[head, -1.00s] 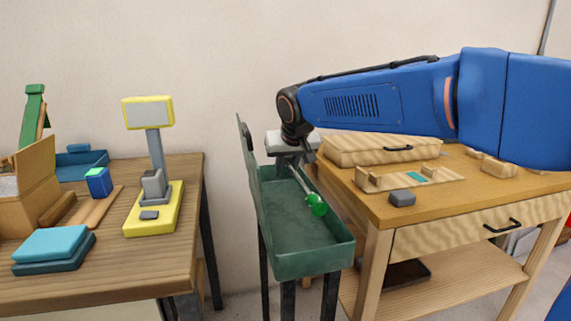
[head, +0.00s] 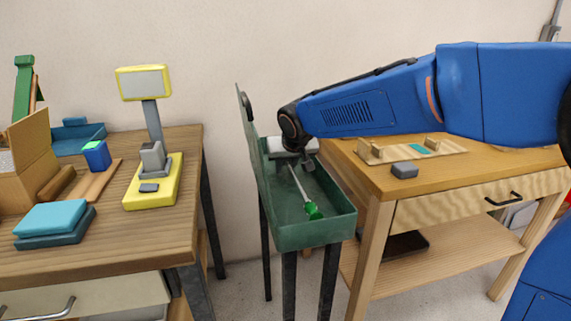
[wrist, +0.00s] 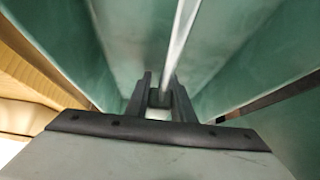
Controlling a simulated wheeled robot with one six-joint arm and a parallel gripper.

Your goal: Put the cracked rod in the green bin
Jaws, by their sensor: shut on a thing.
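The rod is thin and pale with a green end (head: 314,211), and it slants inside the green bin (head: 316,238). No crack can be made out at this size. My gripper (head: 293,163) is down inside the bin, shut on the rod near its far end. In the wrist view the rod (wrist: 178,45) runs away from between my two dark fingertips (wrist: 160,97), with the bin's green walls on both sides. I cannot tell whether the rod touches the bin's floor.
A wooden workbench (head: 440,190) with a grey block (head: 404,170) stands close to the right of the bin. A table (head: 190,220) on the left holds a yellow scale (head: 155,195) and teal boxes. The bin's tall back panel (head: 247,150) rises on its left side.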

